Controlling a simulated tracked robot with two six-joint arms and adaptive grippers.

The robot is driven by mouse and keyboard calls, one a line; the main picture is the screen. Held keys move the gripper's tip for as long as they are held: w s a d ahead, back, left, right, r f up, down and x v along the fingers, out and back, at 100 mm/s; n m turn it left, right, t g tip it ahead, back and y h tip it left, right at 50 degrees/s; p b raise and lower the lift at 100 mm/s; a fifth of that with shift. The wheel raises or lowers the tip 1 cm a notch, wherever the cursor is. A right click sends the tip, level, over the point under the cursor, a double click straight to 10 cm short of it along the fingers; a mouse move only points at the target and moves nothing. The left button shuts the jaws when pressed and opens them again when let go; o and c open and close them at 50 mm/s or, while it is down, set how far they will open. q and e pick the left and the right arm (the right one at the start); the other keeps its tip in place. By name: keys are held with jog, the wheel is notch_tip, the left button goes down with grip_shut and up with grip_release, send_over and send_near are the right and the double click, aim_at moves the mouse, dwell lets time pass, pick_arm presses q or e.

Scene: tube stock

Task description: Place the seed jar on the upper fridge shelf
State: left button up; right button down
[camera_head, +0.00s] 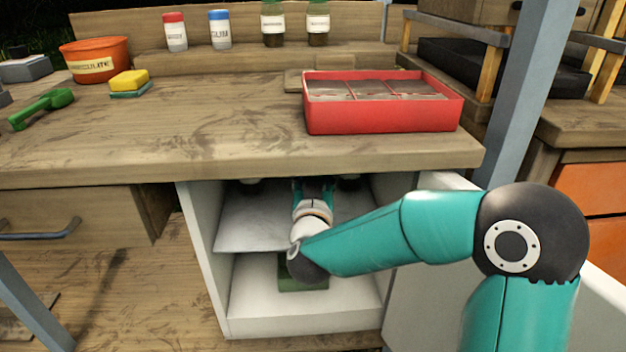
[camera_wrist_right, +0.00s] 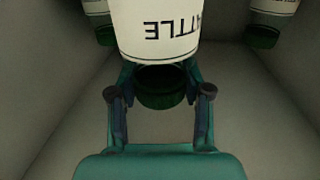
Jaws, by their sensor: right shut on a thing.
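The seed jar (camera_wrist_right: 158,28) has a pale label reading "ATTLE" upside down and a dark green lid (camera_wrist_right: 162,90). My right gripper (camera_wrist_right: 158,72) is shut on it, fingers on both sides near the lid. In the head view my right gripper (camera_head: 313,188) reaches into the open fridge, above the upper shelf (camera_head: 245,228); the jar there is hidden by my arm and the bench edge. I cannot tell whether the jar touches the shelf. My left gripper is not in view.
Two similar green-lidded jars stand to the left (camera_wrist_right: 103,32) and right (camera_wrist_right: 262,35) of the held jar. A green item (camera_head: 303,286) is on the fridge's lower level. The open fridge door (camera_head: 410,285) stands at right. A red tray (camera_head: 385,118) is on the bench above.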

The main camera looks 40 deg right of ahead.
jog(key=c, duration=0.5)
grip_release()
jog(key=shift+s+a, duration=0.25)
jog(key=shift+s, duration=0.05)
jog(key=p+v, duration=0.2)
jog(key=v, duration=0.9)
jog(key=shift+s, duration=0.15)
jog(key=shift+a, duration=0.15)
